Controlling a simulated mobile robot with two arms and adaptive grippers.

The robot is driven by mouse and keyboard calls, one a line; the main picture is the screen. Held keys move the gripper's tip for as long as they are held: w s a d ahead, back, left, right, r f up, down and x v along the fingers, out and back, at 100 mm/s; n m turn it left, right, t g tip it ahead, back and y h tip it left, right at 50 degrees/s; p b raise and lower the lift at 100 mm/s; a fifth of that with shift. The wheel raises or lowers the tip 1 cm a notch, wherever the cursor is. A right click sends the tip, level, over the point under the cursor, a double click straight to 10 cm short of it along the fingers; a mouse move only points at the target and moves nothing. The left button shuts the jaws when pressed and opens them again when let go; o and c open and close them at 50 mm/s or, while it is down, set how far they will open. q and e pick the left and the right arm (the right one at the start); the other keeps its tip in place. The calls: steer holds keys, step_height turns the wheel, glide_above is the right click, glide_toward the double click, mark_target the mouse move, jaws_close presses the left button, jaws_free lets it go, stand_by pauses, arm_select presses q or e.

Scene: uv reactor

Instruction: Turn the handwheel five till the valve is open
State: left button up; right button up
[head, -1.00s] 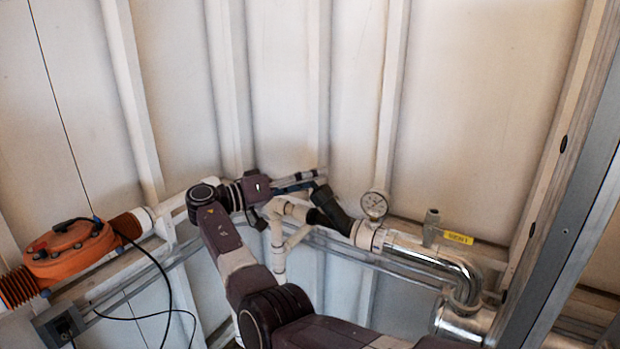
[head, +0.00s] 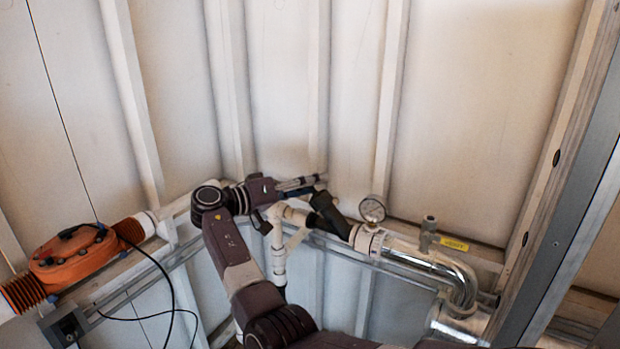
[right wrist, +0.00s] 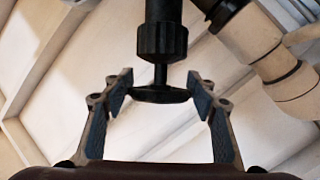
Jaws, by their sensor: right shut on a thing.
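The black handwheel (right wrist: 160,95) shows edge-on in the right wrist view, on a thin stem below a dark ribbed collar (right wrist: 162,42). My right gripper (right wrist: 160,84) has one finger on each side of its rim and is shut on it. In the head view my right gripper (head: 308,182) lies by the upper end of the dark valve body (head: 328,212), which slants up from the pipe. The wheel cannot be made out there. How far the valve is open cannot be told. My left gripper is not in view.
White pipes (head: 280,245) run below my gripper. An orange unit (head: 72,256) with black cables is at left. The wall is close behind.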

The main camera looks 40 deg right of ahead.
steer(key=n+t+y+p, duration=0.2)
steer(key=p, duration=0.2)
steer(key=n+t+y+p, duration=0.2)
steer(key=p, duration=0.3)
steer(key=n+t+y+p, duration=0.2)
steer(key=p, duration=0.3)
steer(key=shift+r+n, duration=0.4)
steer(key=shift+f+n+t+y+p, duration=0.15)
steer(key=shift+n+t+y+p, duration=0.4)
steer(key=shift+y, duration=0.55)
steer(key=n+y, duration=0.2)
steer(key=y, duration=0.1)
steer(key=shift+f+t, duration=0.15)
steer(key=shift+t, duration=0.2)
steer(key=n+y, duration=0.2)
steer(key=y, duration=0.1)
steer(key=n+y, duration=0.2)
steer(key=y, duration=0.1)
steer(key=shift+f, duration=0.1)
steer(key=shift+n+g+y, duration=0.55)
steer(key=shift+g+y, duration=0.15)
steer(key=shift+y, duration=0.5)
steer(key=shift+a+y, duration=0.1)
steer(key=shift+y, duration=0.2)
steer(key=shift+f+n+g+y+b, duration=0.1)
steer(key=shift+n+g+y+b, duration=0.55)
steer(key=shift+n+y, duration=0.2)
steer(key=o, duration=0.8)
